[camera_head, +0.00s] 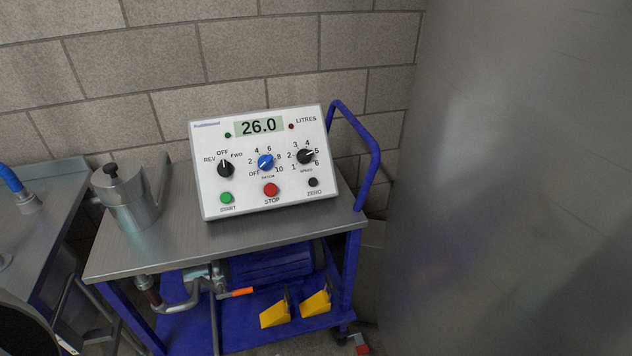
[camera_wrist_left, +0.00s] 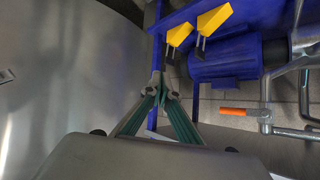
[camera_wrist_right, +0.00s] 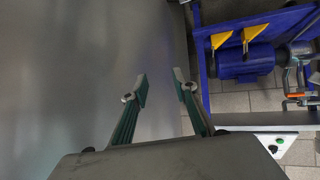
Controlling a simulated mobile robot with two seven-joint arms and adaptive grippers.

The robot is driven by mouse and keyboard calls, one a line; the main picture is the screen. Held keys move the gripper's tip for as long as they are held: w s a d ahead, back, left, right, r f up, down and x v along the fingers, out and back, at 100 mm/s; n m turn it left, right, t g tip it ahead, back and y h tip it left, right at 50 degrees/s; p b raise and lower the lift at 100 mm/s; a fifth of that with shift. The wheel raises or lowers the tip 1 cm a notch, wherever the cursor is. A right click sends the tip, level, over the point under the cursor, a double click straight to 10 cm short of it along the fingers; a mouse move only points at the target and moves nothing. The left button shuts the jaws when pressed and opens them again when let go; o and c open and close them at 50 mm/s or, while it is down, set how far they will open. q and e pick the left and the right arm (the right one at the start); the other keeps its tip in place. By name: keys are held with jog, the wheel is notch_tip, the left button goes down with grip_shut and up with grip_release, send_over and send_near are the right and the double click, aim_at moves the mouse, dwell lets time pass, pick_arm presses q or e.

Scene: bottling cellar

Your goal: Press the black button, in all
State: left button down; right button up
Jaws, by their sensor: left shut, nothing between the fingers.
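The black button (camera_head: 313,182), labelled ZERO, is small and round at the lower right of a white control box (camera_head: 212,190). The box stands tilted back on a steel-topped trolley. Its display (camera_head: 259,126) reads 26.0. In the left wrist view my left gripper (camera_wrist_left: 163,92) is shut and empty, with the trolley's blue frame beyond its tips. In the right wrist view my right gripper (camera_wrist_right: 160,82) is open and empty. Part of the box (camera_wrist_right: 287,148) shows there at the lower right; the black button is not visible in it. Neither gripper shows in the head view.
A red STOP button (camera_head: 271,190), green START button (camera_head: 227,198) and three knobs share the panel. A steel can (camera_head: 130,202) stands left of the box. A blue handle (camera_head: 372,165) rises at right. A large steel tank (camera_head: 510,180) fills the right side.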

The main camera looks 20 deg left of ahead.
aim_at(313, 182)
pick_arm(q)
jog(key=shift+a, duration=0.15)
pick_arm(e)
jog(key=shift+a, duration=0.15)
